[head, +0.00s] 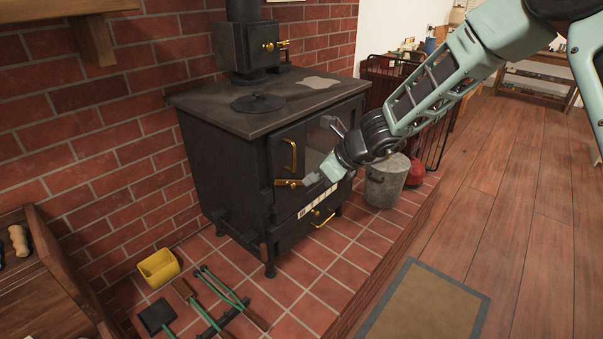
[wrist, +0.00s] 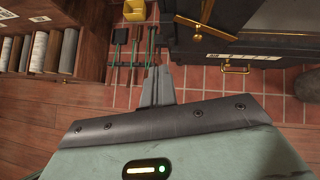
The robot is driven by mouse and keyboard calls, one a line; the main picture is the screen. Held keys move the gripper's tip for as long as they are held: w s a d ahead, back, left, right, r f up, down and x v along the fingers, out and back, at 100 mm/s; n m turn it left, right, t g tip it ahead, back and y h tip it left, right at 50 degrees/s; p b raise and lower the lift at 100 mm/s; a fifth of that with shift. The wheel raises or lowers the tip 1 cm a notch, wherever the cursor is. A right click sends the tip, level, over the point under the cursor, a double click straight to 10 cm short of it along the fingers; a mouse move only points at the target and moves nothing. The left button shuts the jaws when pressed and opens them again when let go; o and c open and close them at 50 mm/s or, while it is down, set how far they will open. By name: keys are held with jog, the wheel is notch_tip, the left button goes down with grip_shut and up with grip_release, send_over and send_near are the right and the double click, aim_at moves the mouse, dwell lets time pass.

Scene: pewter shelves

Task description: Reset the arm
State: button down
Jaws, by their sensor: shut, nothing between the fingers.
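My arm reaches in from the upper right in the head view. My gripper (head: 311,179) is in front of the black stove's door, close to a brass latch handle (head: 289,183); I cannot tell whether they touch. In the wrist view my gripper (wrist: 158,72) points over the red tiles with its fingers together and nothing between them. The black stove (head: 228,170) stands on the tiled hearth, and its front also shows in the wrist view (wrist: 180,45).
Fire tools (head: 215,300) and a yellow box (head: 159,268) lie on the hearth to the left. A metal bucket (head: 385,185) stands right of the stove, before a dark rail guard (head: 437,130). A mat (head: 425,305) lies on the open wooden floor.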

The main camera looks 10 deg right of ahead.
jog(key=s+a+r+n+g, duration=0.2)
jog(key=s+a+r+n, duration=0.1)
jog(key=s+n, duration=0.6)
jog(key=s+a+r+n+g, duration=0.35)
jog(key=s+n, duration=0.45)
jog(key=s, duration=0.4)
jog(key=s+d+n+h, duration=0.3)
jog(key=s+d+n, duration=0.2)
jog(key=s+n, duration=0.2)
jog(key=s+d+r+n+h, duration=0.1)
jog(key=s+d+n+h, duration=0.2)
jog(key=s+d+n, duration=0.2)
jog(key=s+n, duration=0.3)
jog(key=s, duration=0.1)
jog(key=shift+s+r+h, duration=0.15)
jog(key=shift+r+h, duration=0.15)
